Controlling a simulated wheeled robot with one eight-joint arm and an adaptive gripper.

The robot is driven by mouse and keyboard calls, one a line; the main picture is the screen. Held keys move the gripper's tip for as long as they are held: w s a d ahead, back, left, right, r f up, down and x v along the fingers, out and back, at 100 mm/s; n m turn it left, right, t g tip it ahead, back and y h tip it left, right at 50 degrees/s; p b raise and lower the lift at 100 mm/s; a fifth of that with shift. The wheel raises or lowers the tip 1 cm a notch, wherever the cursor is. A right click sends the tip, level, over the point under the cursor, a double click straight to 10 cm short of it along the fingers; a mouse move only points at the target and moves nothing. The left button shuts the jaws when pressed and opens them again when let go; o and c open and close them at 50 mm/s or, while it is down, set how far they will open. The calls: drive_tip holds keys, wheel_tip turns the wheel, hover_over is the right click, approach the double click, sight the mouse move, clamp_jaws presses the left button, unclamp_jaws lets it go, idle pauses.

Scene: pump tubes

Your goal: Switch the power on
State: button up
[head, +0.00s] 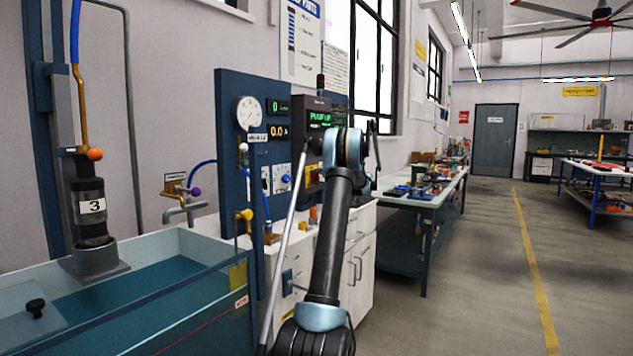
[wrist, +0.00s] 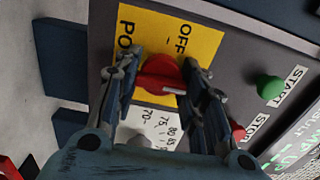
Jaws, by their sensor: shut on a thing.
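In the wrist view a red power knob (wrist: 160,74) sits on a yellow plate (wrist: 205,42) lettered "OFF" and, partly hidden, "PO". My gripper (wrist: 162,66) has one finger on each side of the knob and is shut on it. The fingers cover parts of the plate and of the knob's edges, so I cannot tell which way the knob points. In the head view the dark control box (head: 313,104) stands on the blue panel, its green display lit. My arm hides much of the box's lower part and the knob there.
In the wrist view a green START button (wrist: 270,88) and a red STOP button (wrist: 237,130) lie right of the fingers. In the head view a water tank (head: 215,262) stands at left, and a workbench (head: 428,197) stands right of my arm. The aisle floor is clear.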

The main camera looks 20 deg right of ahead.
drive_tip(key=shift+d+f, duration=0.1)
drive_tip(key=shift+d, duration=0.05)
idle(0.4)
drive_tip(key=o, duration=1.1)
drive_tip(key=v, duration=1.1)
drive_tip(key=shift+s+d, duration=0.3)
drive_tip(key=shift+f, duration=0.1)
